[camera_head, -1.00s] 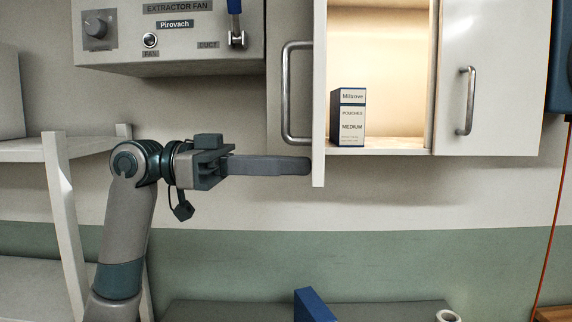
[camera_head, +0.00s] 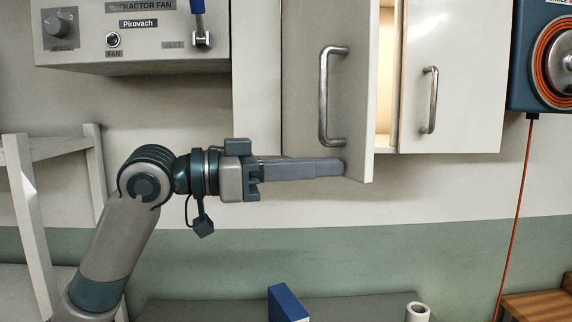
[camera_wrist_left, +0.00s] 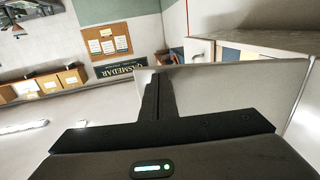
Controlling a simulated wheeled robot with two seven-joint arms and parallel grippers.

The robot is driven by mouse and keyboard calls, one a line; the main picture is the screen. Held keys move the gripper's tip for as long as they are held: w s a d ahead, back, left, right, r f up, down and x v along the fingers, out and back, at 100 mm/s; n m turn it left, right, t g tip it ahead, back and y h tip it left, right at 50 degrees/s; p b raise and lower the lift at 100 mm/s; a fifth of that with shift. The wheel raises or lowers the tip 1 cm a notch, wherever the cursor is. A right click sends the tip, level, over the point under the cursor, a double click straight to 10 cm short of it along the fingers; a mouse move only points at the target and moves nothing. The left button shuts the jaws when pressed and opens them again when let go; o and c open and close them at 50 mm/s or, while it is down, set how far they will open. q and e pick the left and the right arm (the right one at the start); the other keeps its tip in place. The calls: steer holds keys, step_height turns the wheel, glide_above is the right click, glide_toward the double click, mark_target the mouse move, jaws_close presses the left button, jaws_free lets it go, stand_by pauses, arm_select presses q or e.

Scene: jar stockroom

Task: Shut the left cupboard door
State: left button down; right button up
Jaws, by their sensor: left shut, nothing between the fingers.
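The left cupboard door (camera_head: 305,95) is partly open, swung out from its hinge on the left, with a metal bar handle (camera_head: 327,97) on its face. A narrow lit gap shows between its free edge and the shut right door (camera_head: 462,75). My left gripper (camera_head: 341,167) is shut and empty, its fingertips at the lower part of the left door's outer face, seemingly touching it. In the left wrist view the fingers (camera_wrist_left: 157,95) lie against or close to the pale door panel (camera_wrist_left: 215,88). My right gripper is not in view.
An extractor fan box (camera_head: 135,30) with a blue-handled lever is on the wall at upper left. A white shelf rack (camera_head: 30,190) stands at left. Below are a blue box (camera_head: 287,303) and a white roll (camera_head: 417,311). An orange cable reel (camera_head: 555,55) hangs at right.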

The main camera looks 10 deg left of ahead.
mark_target(354, 164)
arm_select(q)
steer(key=w+d+n+t, duration=0.1)
steer(key=d+n+t+y, duration=0.1)
steer(key=d+t, duration=0.1)
steer(key=w+d+n+t+y, duration=0.1)
steer(key=d, duration=0.1)
steer(key=shift+w+d, duration=0.15)
steer(key=shift+w, duration=0.15)
steer(key=w+d+n+t+y, duration=0.2)
steer(key=w, duration=0.3)
steer(key=w+d+n+t+y+b, duration=0.1)
steer(key=w+d+n+t+y, duration=0.1)
steer(key=w, duration=0.3)
steer(key=w+d+n+t+y+b, duration=0.1)
steer(key=w+d+n+t+y, duration=0.1)
steer(key=w, duration=0.4)
steer(key=shift+d+y, duration=0.5)
steer(key=shift+d, duration=0.2)
steer(key=shift+a+r, duration=0.1)
steer(key=shift+r, duration=0.1)
